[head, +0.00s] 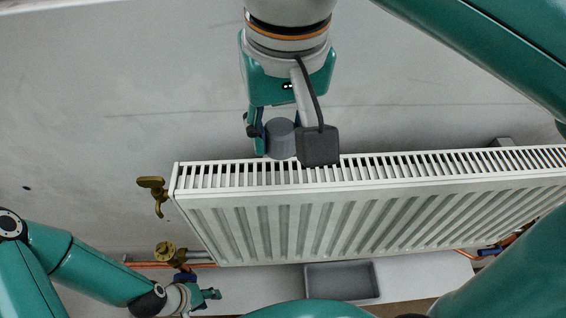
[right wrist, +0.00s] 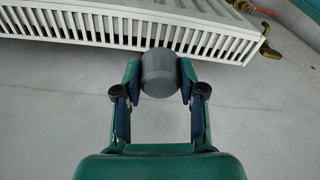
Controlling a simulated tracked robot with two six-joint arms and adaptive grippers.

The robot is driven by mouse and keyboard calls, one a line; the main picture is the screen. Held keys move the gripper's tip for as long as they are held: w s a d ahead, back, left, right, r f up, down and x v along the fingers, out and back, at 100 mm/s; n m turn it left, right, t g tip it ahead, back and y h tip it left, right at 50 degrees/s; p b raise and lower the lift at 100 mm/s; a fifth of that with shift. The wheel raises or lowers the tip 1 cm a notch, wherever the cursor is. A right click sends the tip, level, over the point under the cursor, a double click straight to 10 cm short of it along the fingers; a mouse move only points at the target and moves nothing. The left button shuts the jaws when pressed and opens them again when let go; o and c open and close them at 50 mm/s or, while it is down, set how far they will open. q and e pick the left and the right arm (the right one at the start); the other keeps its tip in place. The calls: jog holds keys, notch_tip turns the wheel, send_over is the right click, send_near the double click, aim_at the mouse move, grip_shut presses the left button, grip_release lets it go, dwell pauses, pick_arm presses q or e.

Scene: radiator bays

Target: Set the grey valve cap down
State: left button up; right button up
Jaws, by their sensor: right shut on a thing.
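The grey valve cap (head: 279,138) is a plain grey cylinder held above the back top edge of the white radiator (head: 330,205). My right gripper (head: 273,135) comes down from the top and is shut on the cap. In the right wrist view the cap (right wrist: 159,73) sits between the two fingertips, in front of the radiator's top grille (right wrist: 110,25). I cannot tell whether it touches the radiator. My left gripper (head: 212,294) is at the lower left, away from the cap; its finger opening is too small to read.
A grey tray (head: 316,292) lies below the radiator's front on a pale surface. A brass tap (head: 155,188) and a round brass valve (head: 166,250) stand off the radiator's left end. Copper pipes run low along the wall. A grey wall rises behind.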

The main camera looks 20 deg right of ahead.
aim_at(280, 171)
jog(key=shift+f+b, duration=0.35)
jog(key=shift+f, duration=2.4)
jog(key=shift+f, duration=0.1)
jog(key=o, duration=0.8)
jog(key=shift+c, duration=0.2)
jog(key=shift+r, duration=0.2)
jog(key=r, duration=0.3)
jog(key=s+r+p, duration=0.1)
jog(key=r, duration=0.3)
jog(key=r+p, duration=0.1)
jog(key=r, duration=0.3)
jog(key=shift+s+r, duration=0.15)
jog(key=shift+r, duration=0.25)
